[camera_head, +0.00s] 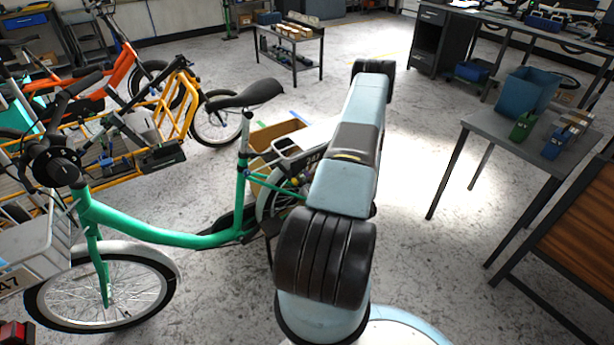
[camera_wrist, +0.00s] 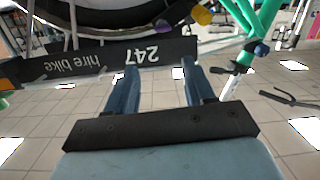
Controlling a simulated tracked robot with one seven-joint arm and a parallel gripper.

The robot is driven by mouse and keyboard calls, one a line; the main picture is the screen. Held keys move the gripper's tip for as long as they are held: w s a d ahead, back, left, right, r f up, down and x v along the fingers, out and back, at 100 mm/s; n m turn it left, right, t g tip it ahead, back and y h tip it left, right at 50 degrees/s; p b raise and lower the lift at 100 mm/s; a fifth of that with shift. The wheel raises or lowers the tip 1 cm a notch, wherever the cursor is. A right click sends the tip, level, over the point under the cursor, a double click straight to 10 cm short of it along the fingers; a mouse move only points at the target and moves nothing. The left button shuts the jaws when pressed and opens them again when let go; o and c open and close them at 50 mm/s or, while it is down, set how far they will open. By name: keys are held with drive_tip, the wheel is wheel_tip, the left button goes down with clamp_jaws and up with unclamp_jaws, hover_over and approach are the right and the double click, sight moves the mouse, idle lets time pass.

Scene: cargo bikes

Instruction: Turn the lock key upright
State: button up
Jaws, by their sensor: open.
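The green hire bike (camera_head: 160,235) stands left of my arm in the head view. Its rear wheel area is partly covered by my arm. In the wrist view the picture is upside down. My gripper (camera_wrist: 160,70) is open, with nothing seen between its two fingers. The fingertips reach toward the dark plate (camera_wrist: 85,62) marked "hire bike 247"; I cannot tell whether they touch it. Part of the dark wheel (camera_wrist: 100,12) shows above. A small yellow piece (camera_wrist: 201,14) sits beside the wheel; I cannot tell whether it is the lock key. My gripper is hidden in the head view.
An orange bike (camera_head: 120,60) stands behind on the left, and a cardboard box (camera_head: 277,131) is behind the green bike. A grey table (camera_head: 490,122) with a blue bin (camera_head: 527,92) stands at the right. The floor between my arm and that table is clear.

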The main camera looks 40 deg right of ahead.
sight(309, 175)
drive_tip(key=s+a+f+m+t, duration=0.1)
drive_tip(key=s+a+f, duration=0.1)
drive_tip(key=s+f, duration=0.2)
drive_tip(key=shift+h, duration=0.4)
drive_tip(key=w, duration=0.4)
drive_tip(key=w+d, duration=0.1)
drive_tip(key=w, duration=0.4)
drive_tip(key=w+d, duration=0.1)
drive_tip(key=w, duration=0.3)
drive_tip(key=shift+w+d+r, duration=0.15)
drive_tip(key=shift+w+r, duration=0.1)
drive_tip(key=shift+w, duration=0.15)
drive_tip(key=shift+c, duration=0.2)
clamp_jaws()
